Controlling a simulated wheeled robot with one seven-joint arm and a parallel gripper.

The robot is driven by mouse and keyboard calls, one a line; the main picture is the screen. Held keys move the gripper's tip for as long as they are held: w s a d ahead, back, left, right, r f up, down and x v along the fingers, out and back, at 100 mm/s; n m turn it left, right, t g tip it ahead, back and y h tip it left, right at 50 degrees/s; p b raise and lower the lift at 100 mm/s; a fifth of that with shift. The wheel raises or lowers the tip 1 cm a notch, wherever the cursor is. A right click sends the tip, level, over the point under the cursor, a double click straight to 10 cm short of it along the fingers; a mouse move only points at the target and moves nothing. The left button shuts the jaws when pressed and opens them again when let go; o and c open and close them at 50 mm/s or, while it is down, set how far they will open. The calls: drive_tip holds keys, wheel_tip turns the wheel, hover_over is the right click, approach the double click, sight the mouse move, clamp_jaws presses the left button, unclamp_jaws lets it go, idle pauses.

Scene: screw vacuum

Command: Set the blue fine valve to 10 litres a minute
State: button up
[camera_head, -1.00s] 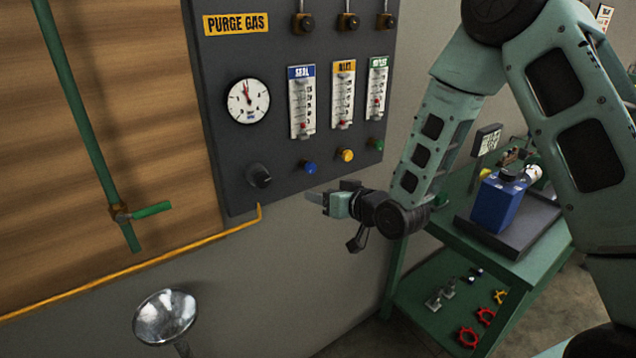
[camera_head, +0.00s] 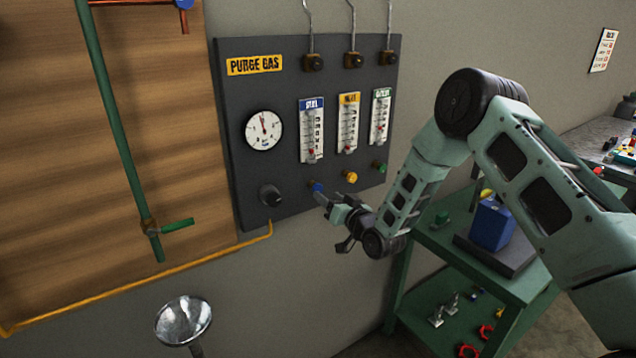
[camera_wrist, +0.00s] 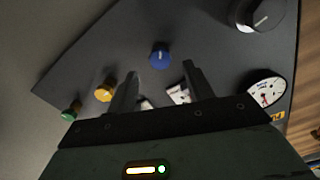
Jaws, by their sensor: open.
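The blue fine valve (camera_head: 317,187) is a small round knob on the dark purge gas panel, below the blue-labelled flow tube (camera_head: 311,132). The tube's red float sits low in its scale; the numbers are too small to read. My gripper (camera_head: 325,201) is just below and in front of the blue knob. In the wrist view the blue knob (camera_wrist: 159,55) lies beyond the gap between the two fingertips (camera_wrist: 160,72). The fingers are spread and hold nothing; no contact with the knob shows.
The yellow knob (camera_head: 351,177) and green knob (camera_head: 378,167) are to the right. A black knob (camera_head: 271,195) and a round gauge (camera_head: 264,130) are to the left. A yellow pipe (camera_head: 150,277) runs below the panel. A green cart (camera_head: 450,245) stands at right.

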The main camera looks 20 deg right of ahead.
sight(319, 190)
drive_tip(key=p+x, duration=0.2)
drive_tip(key=x, duration=0.4)
drive_tip(key=shift+w+a, duration=0.1)
drive_tip(key=shift+w, duration=0.1)
drive_tip(key=c, duration=1)
